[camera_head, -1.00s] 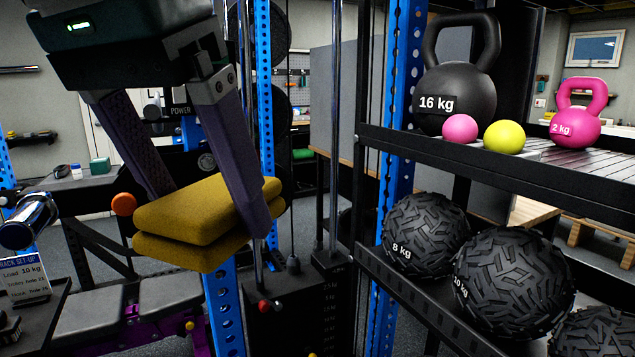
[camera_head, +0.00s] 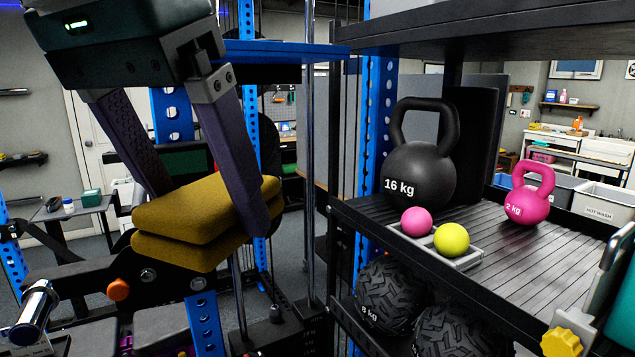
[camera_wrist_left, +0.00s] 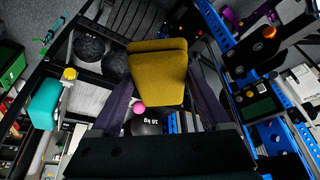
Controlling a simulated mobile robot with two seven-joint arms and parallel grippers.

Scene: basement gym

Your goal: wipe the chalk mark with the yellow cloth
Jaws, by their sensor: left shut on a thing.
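The yellow cloth (camera_head: 185,218) is a thick folded pad in the left of the head view. My left gripper (camera_head: 207,200) is shut on it, with one dark finger in front and the other partly hidden behind it. The cloth is held in the air, left of the black shelf rack. In the left wrist view the cloth (camera_wrist_left: 157,72) sits between the fingers of my left gripper (camera_wrist_left: 160,88). I cannot make out a chalk mark in either view. My right gripper is not in view.
The shelf (camera_head: 540,255) holds a black kettlebell (camera_head: 420,172), a pink kettlebell (camera_head: 525,203), a pink ball (camera_head: 416,221) and a yellow ball (camera_head: 452,238). Blue uprights (camera_head: 363,150) stand near the shelf. A yellow knob (camera_head: 562,343) is at the lower right.

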